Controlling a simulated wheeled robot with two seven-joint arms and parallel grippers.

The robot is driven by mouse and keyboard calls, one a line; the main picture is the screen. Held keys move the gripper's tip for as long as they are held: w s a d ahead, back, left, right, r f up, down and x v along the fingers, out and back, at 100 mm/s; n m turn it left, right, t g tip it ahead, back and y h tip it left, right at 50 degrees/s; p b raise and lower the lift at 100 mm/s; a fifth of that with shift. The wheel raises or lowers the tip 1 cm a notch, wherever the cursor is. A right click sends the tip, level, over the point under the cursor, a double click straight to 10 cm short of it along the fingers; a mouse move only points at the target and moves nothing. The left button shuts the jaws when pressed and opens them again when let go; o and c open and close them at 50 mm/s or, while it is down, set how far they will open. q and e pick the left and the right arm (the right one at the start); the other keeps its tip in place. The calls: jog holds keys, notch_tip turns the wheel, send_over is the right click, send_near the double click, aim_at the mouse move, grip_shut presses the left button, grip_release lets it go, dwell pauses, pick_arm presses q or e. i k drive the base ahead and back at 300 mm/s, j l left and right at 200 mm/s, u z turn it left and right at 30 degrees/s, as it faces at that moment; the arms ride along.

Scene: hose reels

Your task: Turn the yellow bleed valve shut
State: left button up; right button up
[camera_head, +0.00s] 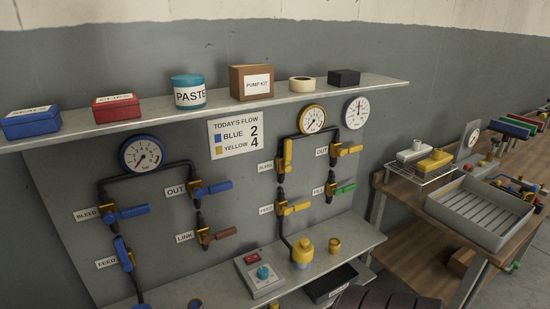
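The yellow bleed valve sits on the upper left of the yellow-gauge circuit, beside a BLEED label (265,168). Its yellow handle (288,150) points upward, along the pipe. The yellow-rimmed gauge (312,118) is above and right of it. To its right, the OUT valve's yellow handle (348,150) points sideways. Below, another valve's yellow handle (295,208) points sideways beside a label. The blue circuit at left has its own BLEED valve with a blue handle (132,211) pointing sideways. Neither of my grippers shows in the head view.
A shelf (375,92) with boxes and tape juts out above the valves. A wooden bench with a grey tray (480,212) stands right.

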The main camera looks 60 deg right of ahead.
aim_at(286, 167)
jog(key=z, duration=1.8)
